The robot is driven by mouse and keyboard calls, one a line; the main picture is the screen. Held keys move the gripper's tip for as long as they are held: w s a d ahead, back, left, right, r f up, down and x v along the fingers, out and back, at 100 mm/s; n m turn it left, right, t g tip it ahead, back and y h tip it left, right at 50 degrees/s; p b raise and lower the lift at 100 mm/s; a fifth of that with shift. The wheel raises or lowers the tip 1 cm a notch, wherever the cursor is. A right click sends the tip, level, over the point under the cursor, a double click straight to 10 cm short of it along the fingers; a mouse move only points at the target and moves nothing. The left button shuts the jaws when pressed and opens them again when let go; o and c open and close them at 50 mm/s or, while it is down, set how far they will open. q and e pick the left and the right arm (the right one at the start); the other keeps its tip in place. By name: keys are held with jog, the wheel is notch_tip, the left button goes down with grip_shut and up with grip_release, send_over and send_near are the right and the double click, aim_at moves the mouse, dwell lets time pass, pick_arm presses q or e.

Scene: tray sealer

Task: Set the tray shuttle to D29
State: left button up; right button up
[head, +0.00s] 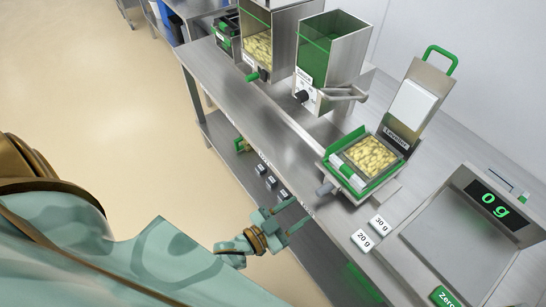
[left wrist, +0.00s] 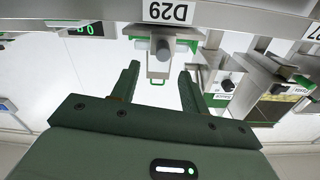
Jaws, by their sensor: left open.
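The tray shuttle (head: 330,171) is a green-edged carriage on the bench, with a steel tray of yellowish pieces in it. It stands in front of the raised Leveller lid (head: 413,103). A grey knob (head: 325,188) sticks out at its front. In the left wrist view, a D29 label (left wrist: 168,11) is on the bench edge, and a grey knob (left wrist: 163,50) shows just below it. My left gripper (head: 293,214) is open and empty, off the bench's front edge. In the left wrist view its fingers (left wrist: 159,76) point towards the knob, apart from it. My right gripper is out of view.
Two hoppers (head: 329,49) stand farther back along the bench, one with a crank arm (head: 343,93). A scale (head: 455,240) reading 0 g is at the right, beside 20 g and 30 g blocks (head: 362,239). A lower shelf (head: 232,150) runs below; floor on the left is clear.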

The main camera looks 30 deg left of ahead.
pick_arm(q)
jog(key=v, duration=0.7)
jog(key=s+a+f+n+g+y, duration=0.15)
jog(key=s+f+g, duration=0.3)
jog(key=f, duration=0.45)
jog(key=s+a+f+g+y, duration=0.3)
jog(key=s+f, duration=0.2)
jog(key=f, duration=0.4)
jog(key=s+a+f+g, duration=0.1)
jog(key=s+f+g, duration=0.2)
jog(key=s, duration=0.4)
jog(key=s+a+f+n+g+y, duration=0.1)
jog(key=s+f+g, duration=0.1)
jog(key=s+f, duration=0.3)
jog(key=s+a+f+g+y, duration=0.1)
jog(key=s+a+f+g, duration=0.1)
jog(key=s, duration=0.7)
jog(key=shift+f+g, duration=0.85)
jog(key=shift+f, duration=0.15)
